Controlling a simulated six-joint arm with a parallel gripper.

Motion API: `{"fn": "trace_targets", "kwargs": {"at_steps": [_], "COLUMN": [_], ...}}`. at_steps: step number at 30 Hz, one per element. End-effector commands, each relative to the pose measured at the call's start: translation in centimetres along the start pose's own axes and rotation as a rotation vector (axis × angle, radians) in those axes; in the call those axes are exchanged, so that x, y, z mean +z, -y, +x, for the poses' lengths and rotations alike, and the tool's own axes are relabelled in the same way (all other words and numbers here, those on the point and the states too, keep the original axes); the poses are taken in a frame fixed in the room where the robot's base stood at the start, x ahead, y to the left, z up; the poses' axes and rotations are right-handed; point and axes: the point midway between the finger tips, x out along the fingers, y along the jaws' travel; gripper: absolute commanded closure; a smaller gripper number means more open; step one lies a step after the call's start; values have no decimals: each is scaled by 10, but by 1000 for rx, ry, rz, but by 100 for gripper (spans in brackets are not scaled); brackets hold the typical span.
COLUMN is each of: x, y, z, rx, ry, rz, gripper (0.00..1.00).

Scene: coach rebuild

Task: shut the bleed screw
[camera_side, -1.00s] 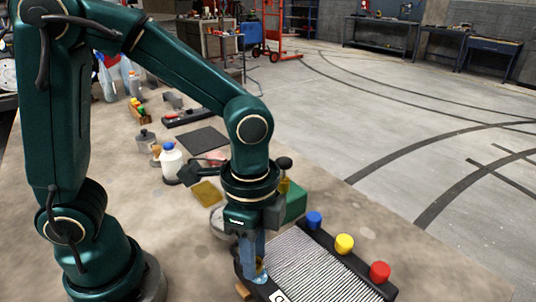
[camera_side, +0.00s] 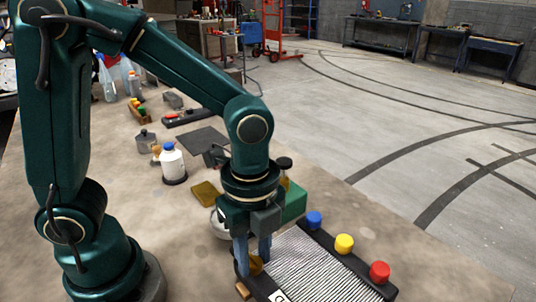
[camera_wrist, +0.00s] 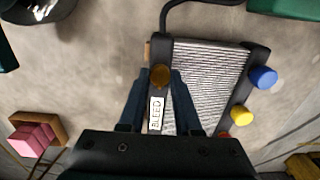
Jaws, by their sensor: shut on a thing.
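The bleed screw is a round brass knob (camera_wrist: 160,76) at one corner of a radiator (camera_wrist: 208,80) with pale ribs and dark end tanks. A white label reading BLEED (camera_wrist: 156,113) lies beside it. In the side view the brass knob (camera_side: 256,265) shows between my fingers, and the radiator (camera_side: 310,266) lies flat on the bench. My gripper (camera_wrist: 160,77) points down with its blue fingers on either side of the knob, shut on it. In the side view my gripper (camera_side: 253,264) hides part of the knob.
Blue (camera_side: 314,220), yellow (camera_side: 344,243) and red (camera_side: 380,271) caps stand along the radiator's far side. A green box (camera_side: 294,201), a yellow pad (camera_side: 206,194) and a white bottle (camera_side: 172,163) stand behind my gripper. A black hose (camera_wrist: 168,15) curves near the radiator.

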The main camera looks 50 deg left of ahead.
Motion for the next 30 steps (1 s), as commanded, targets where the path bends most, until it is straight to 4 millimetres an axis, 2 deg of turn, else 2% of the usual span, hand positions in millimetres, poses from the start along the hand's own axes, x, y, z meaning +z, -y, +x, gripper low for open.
{"fn": "trace_targets", "kwargs": {"at_steps": [11, 12, 14, 24, 30], "x": [0, 0, 0, 0, -1], "y": [0, 0, 0, 0, 1], "z": [-1, 0, 0, -2, -22], "rx": [-2, -1, -1, -1, -6], "ry": [-1, -1, -1, -1, -3], "rz": [5, 4, 4, 3, 4], "gripper": [100, 60, 38, 38, 38]}}
